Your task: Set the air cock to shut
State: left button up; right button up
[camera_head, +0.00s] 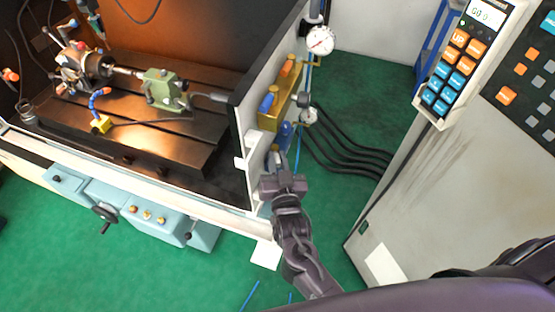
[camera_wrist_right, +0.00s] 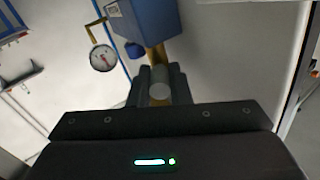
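My right gripper (camera_head: 277,158) reaches up to the side wall of the machine, just below the valve panel. In the right wrist view its two dark fingers (camera_wrist_right: 160,92) stand close on either side of a grey round-ended handle (camera_wrist_right: 160,90) and look shut on it. A brass-coloured stem (camera_wrist_right: 156,56) runs from behind this handle up to a blue box (camera_wrist_right: 148,20). The handle appears to be the air cock's lever; the fingers hide most of it, so its setting is hard to read. My left gripper is not in view.
A brass-coloured block (camera_head: 272,119) with blue and orange parts and a pressure gauge (camera_head: 320,40) are above the gripper. Black hoses (camera_head: 345,155) run along the floor to its right. A control cabinet (camera_head: 440,190) stands further right; the machine bed (camera_head: 150,120) is left.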

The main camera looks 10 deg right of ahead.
jog(key=o, duration=0.5)
jog(key=shift+c, duration=0.2)
jog(key=shift+y, duration=0.3)
